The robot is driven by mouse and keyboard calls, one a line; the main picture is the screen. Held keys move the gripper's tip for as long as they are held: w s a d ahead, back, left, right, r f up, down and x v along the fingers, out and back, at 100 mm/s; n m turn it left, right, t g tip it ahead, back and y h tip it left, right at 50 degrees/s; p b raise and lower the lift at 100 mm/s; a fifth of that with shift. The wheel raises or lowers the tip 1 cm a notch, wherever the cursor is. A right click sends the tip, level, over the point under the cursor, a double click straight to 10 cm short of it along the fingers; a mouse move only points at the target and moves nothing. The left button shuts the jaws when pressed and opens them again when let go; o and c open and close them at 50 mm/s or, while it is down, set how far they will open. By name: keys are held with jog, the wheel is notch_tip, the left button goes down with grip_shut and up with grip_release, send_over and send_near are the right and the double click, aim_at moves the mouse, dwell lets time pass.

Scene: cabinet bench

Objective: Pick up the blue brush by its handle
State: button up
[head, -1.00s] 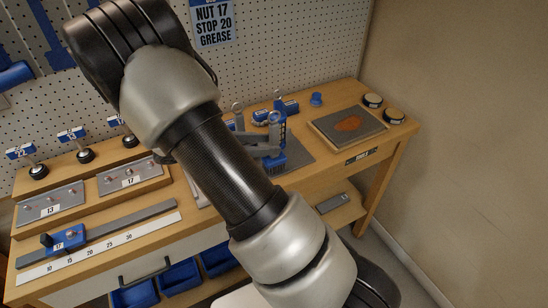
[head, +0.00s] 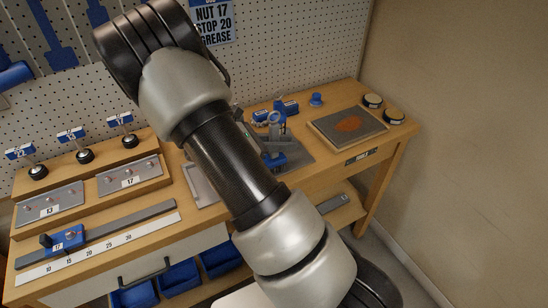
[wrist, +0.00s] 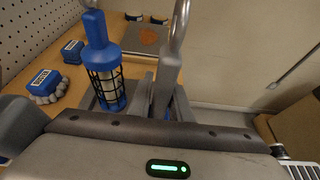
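I cannot pick out a brush with certainty. In the wrist view, a tall blue thing with a black mesh around a pale middle (wrist: 104,72) stands upright just left of my gripper (wrist: 166,100). In the head view it is partly hidden behind my arm. A grey upright piece with a ring on top (wrist: 172,60) shows directly at my fingers; whether they touch it is unclear. A blue labelled block on a lumpy grey base (wrist: 45,84) lies farther left, with another blue block (wrist: 73,50) behind it. My gripper's opening is not clear, and my arm mostly hides it in the head view.
A grey board with a rust-brown patch (head: 347,126) and two round tins (head: 373,101) (head: 394,116) sit at the bench's right end. A small blue piece (head: 316,100) stands behind. Labelled plates (head: 48,203) and a scale strip (head: 100,247) fill the left. A pegboard rises behind.

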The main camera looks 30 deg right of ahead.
grip_shut()
jog(key=shift+r, duration=0.1)
